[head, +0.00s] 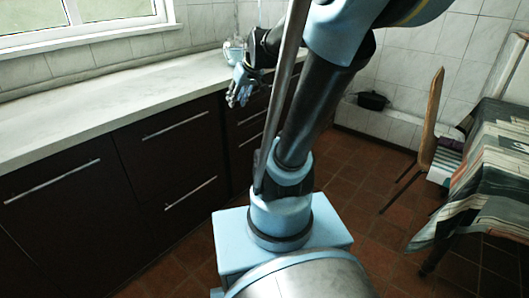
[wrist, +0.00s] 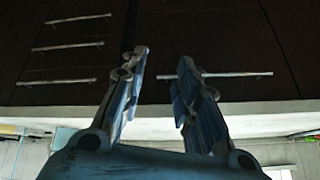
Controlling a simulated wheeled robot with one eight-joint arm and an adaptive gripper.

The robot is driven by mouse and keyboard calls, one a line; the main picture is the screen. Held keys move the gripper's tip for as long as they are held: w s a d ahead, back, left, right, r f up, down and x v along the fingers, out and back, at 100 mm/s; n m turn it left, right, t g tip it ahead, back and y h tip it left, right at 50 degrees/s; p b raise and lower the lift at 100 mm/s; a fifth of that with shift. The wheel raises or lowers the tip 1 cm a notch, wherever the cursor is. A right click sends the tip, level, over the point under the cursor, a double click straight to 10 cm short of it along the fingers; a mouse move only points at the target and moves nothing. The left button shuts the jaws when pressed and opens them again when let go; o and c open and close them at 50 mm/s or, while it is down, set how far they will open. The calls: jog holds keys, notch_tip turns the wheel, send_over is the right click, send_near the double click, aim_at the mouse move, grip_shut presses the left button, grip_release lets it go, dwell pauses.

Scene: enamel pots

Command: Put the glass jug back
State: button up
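A clear glass object, apparently the glass jug (head: 233,50), stands on the pale countertop (head: 110,95) at its far end in the head view. My arm partly covers its right side. My gripper (head: 237,98) hangs in front of it, near the counter's front edge, fingers pointing down. The wrist view shows the two fingers of my gripper (wrist: 162,58) spread apart with nothing between them. The jug does not show in the wrist view.
Dark drawers (head: 165,155) with long bar handles run under the counter. A black pot (head: 373,100) sits low by the tiled wall. A wooden chair (head: 430,120) and a cloth-covered table (head: 490,165) stand at the right. Most of the near countertop is clear.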

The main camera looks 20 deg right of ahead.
jog(key=s+d+f+m+g+h, duration=0.1)
jog(key=s+d+f, duration=0.1)
jog(key=s+f, duration=0.4)
jog(key=s+d+f+m+g+h, duration=0.2)
jog(key=s+f, duration=0.4)
jog(key=s, duration=0.8)
jog(key=shift+d, duration=0.7)
jog(key=shift+w, duration=0.15)
jog(key=shift+w+f, duration=0.15)
jog(key=shift+w, duration=0.15)
